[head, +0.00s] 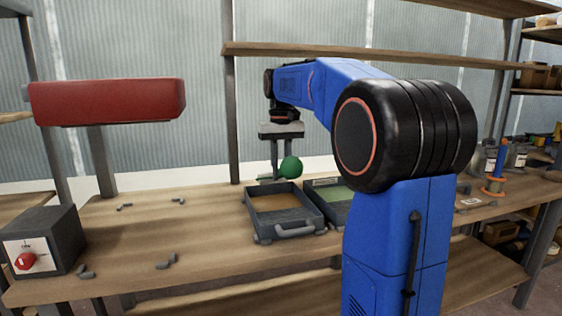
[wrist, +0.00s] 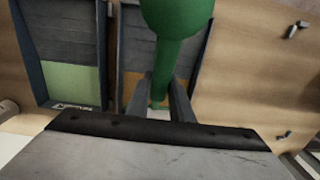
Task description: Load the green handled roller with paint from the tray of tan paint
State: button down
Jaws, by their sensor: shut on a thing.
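My gripper (head: 277,172) is shut on the green handle of the roller, whose round green end (head: 291,167) sticks out to the right. In the wrist view the green handle (wrist: 167,62) runs down between the two fingers (wrist: 160,95). The roller's head cannot be made out clearly. The gripper is above the back part of the dark tray with tan paint (head: 250,208), apart from it as far as I can tell. That tray shows partly behind the handle in the wrist view, with tan paint (wrist: 130,88) in it.
A second dark tray with green paint (head: 335,194) stands just right of the tan one, partly hidden by my arm. A red box-shaped thing (head: 105,101) is at upper left. A grey box with a red knob (head: 42,243) and small metal pieces (head: 165,261) lie left on the bench.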

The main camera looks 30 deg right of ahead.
jog(key=shift+f, duration=3.2)
jog(key=shift+f, duration=0.7)
jog(key=shift+r, duration=0.15)
jog(key=shift+r, duration=4.4)
